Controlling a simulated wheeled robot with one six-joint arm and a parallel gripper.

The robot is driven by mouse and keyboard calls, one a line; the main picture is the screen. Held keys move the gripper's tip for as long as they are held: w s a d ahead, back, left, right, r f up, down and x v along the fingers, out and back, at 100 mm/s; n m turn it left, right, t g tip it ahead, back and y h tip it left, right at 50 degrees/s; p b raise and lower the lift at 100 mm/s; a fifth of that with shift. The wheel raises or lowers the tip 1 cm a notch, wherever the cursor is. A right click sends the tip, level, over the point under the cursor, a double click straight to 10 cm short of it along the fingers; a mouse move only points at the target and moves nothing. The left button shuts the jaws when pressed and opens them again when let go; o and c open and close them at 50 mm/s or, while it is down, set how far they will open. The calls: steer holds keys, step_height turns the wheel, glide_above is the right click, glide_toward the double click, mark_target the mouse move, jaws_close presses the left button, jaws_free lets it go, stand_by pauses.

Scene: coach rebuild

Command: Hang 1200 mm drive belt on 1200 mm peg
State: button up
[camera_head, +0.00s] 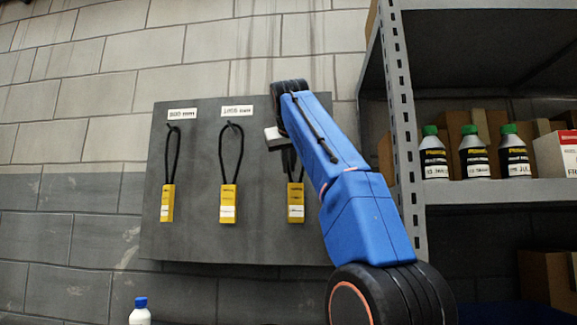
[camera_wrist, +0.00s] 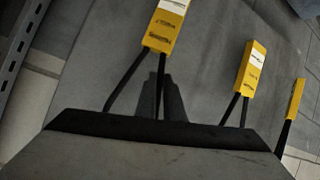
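A dark board (camera_head: 190,250) on the wall carries three black looped belts with yellow sleeves. The left belt (camera_head: 167,202) and the middle belt (camera_head: 228,203) hang under white labels that seem to read 800 mm and 1,000 mm. The right belt (camera_head: 296,203) hangs down at my gripper (camera_head: 276,140); its upper loop, any peg and any label there are hidden by my arm. In the wrist view, the nearest belt's yellow sleeve (camera_wrist: 165,25) is at the top and its strands run behind the gripper body. The fingertips are not clear, so their opening and grip cannot be told.
A metal shelf unit (camera_head: 405,120) stands close to the right of my arm. It holds several green-capped bottles (camera_head: 473,155) and a white-and-red box (camera_head: 556,155). A blue-capped white bottle (camera_head: 140,312) is low in front of the board.

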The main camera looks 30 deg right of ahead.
steer(key=o, duration=0.4)
steer(key=shift+v, duration=5.95)
steer(key=shift+s+f, duration=0.1)
steer(key=shift+s, duration=0.1)
